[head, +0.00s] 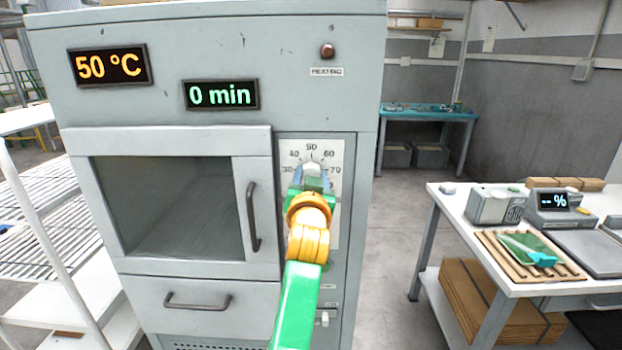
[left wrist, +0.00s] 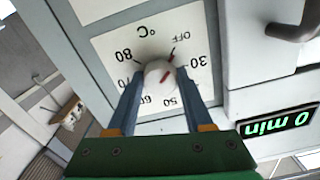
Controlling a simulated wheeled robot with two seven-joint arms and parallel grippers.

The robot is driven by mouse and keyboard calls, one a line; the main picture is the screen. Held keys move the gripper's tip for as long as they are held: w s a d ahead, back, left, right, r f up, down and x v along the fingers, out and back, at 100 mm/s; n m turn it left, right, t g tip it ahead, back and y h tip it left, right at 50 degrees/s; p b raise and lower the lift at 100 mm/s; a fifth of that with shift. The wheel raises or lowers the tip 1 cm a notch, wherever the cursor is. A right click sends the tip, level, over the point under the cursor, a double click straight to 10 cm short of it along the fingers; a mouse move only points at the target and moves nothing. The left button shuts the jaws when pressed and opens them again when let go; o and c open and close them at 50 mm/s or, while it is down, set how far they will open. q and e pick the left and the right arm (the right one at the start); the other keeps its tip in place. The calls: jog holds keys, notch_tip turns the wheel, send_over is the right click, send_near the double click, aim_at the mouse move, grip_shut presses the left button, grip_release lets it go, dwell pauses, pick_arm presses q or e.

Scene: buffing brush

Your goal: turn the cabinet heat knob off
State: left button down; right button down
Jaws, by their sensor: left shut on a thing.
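The cabinet heat knob (left wrist: 158,74) is a round white knob with a red mark, in the middle of the left wrist view. It sits on a white dial plate (left wrist: 112,48) marked OFF, 30 to 80 and °C, seen upside down there. My left gripper (head: 312,174) reaches the dial from below in the head view. Its two fingers are shut on the knob, one on each side. In the head view the gripper mostly hides the knob. I cannot tell exactly which number the red mark faces. My right gripper is in neither view.
The grey cabinet (head: 205,50) shows 50 °C (head: 109,66) and 0 min (head: 221,95). A door handle (head: 253,216) stands out left of the dial. A white table (head: 450,205) with a scale and a tray is at the right. The floor between is clear.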

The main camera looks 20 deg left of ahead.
pick_arm(q)
jog(key=shift+f+n, duration=0.15)
jog(key=shift+n, duration=0.55)
jog(key=shift+c, duration=1.5)
grip_release()
